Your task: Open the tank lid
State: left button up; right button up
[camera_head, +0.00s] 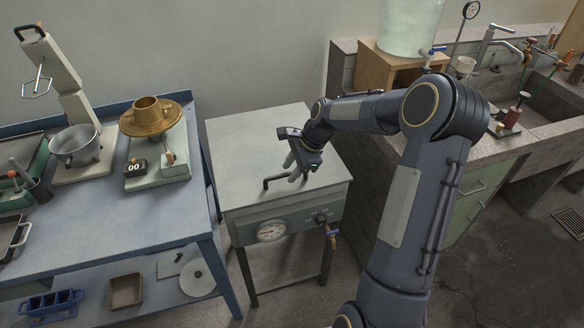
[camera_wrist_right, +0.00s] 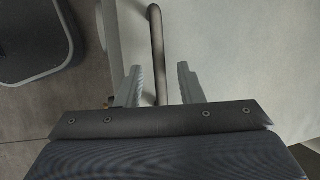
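The tank (camera_head: 285,222) is a grey metal box on dark legs at the centre of the head view. Its flat pale lid (camera_head: 245,140) lies closed on top, with a dark bar handle (camera_head: 272,182) near the front edge. My right gripper (camera_head: 294,173) is low over the lid at the handle. In the right wrist view, the handle (camera_wrist_right: 157,40) runs between the two fingers of the open gripper (camera_wrist_right: 159,82), with gaps visible on both sides. Part of the handle is hidden behind the gripper. My left gripper is not in view.
The tank front has a round gauge (camera_head: 271,231) and a valve (camera_head: 322,218). A blue bench (camera_head: 90,220) with a scale (camera_head: 160,160) and pot (camera_head: 77,147) stands left. A concrete sink counter (camera_head: 520,150) with a water container (camera_head: 408,30) stands right.

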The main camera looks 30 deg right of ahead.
jog(key=shift+c, duration=0.2)
grip_shut()
